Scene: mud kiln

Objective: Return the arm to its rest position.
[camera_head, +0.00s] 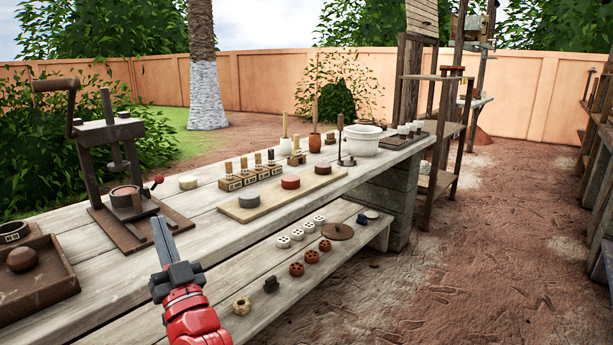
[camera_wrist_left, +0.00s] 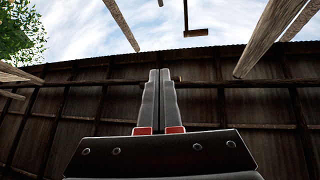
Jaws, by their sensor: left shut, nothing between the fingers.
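My left gripper (camera_head: 162,243) is on a red arm that comes in at the bottom of the head view. Its fingers are together with nothing between them, and they point up in front of the long wooden table (camera_head: 205,200). In the left wrist view the shut fingers (camera_wrist_left: 159,76) point up toward a dark plank wall (camera_wrist_left: 240,110) and the sky. My right gripper is in neither view.
On the table stand a hand press (camera_head: 115,135), a wooden tray (camera_head: 45,285), a board with round pucks (camera_head: 250,207) and a white bowl (camera_head: 363,140). A lower bench (camera_head: 335,262) holds several small wheel-like pieces. The dirt ground (camera_head: 480,260) at right is open.

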